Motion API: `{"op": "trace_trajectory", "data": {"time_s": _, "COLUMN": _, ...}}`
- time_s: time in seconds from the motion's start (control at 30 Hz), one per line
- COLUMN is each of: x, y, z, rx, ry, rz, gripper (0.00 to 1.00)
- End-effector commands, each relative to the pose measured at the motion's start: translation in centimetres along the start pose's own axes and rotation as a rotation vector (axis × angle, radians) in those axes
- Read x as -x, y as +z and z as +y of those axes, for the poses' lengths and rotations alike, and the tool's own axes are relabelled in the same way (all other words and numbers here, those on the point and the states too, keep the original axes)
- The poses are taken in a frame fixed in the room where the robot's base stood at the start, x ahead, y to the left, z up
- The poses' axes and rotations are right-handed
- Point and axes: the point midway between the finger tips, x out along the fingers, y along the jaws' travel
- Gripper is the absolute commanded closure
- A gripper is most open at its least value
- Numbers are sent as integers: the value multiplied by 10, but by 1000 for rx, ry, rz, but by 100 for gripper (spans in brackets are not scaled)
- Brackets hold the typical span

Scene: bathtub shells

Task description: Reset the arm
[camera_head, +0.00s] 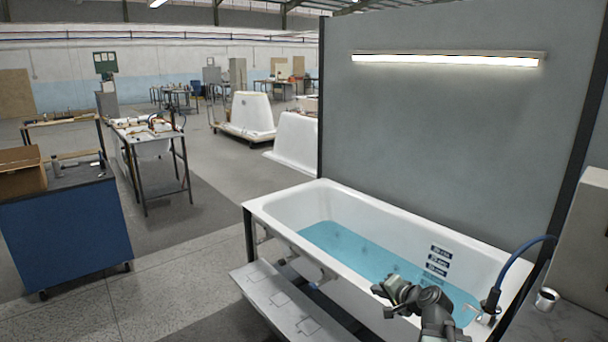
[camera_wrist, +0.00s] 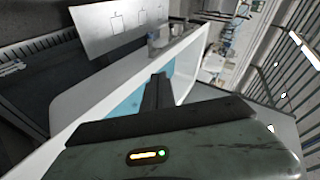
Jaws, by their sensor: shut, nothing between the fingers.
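My gripper (camera_head: 382,290) shows at the lower right of the head view, over the near side of a white bathtub (camera_head: 285,205). The arm comes up from the bottom edge behind it. In the wrist view my gripper (camera_wrist: 158,80) has its dark fingers together, with nothing held. The tub (camera_wrist: 80,100) lies beyond the fingers in that view. Blue water (camera_head: 350,247) fills part of the tub, and a strip of it also shows in the wrist view (camera_wrist: 128,106).
A grey panel (camera_head: 430,130) with a lit tube lamp stands behind the tub. A light step (camera_head: 285,300) runs along its near side. A blue cabinet (camera_head: 65,235) with a cardboard box stands at left. Open floor (camera_head: 185,275) lies between.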

Motion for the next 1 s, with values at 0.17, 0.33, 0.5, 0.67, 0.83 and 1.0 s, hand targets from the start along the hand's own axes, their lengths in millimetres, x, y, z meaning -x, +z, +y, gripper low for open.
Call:
{"op": "trace_trajectory", "data": {"time_s": 0.17, "x": -30, "y": 120, "z": -31, "rx": 273, "ry": 121, "rz": -263, "gripper": 100}}
{"op": "trace_trajectory", "data": {"time_s": 0.33, "x": -21, "y": 206, "z": -12, "rx": 569, "ry": 329, "rz": -504, "gripper": 100}}
{"op": "trace_trajectory", "data": {"time_s": 0.5, "x": 20, "y": 202, "z": 49, "rx": 721, "ry": 595, "rz": -650, "gripper": 100}}
{"op": "trace_trajectory", "data": {"time_s": 0.67, "x": 50, "y": 195, "z": 76, "rx": 767, "ry": 729, "rz": -744, "gripper": 100}}
{"op": "trace_trajectory", "data": {"time_s": 0.83, "x": 54, "y": 197, "z": 78, "rx": 772, "ry": 732, "rz": -768, "gripper": 100}}
{"op": "trace_trajectory", "data": {"time_s": 1.0, "x": 54, "y": 197, "z": 78, "rx": 771, "ry": 730, "rz": -766, "gripper": 100}}
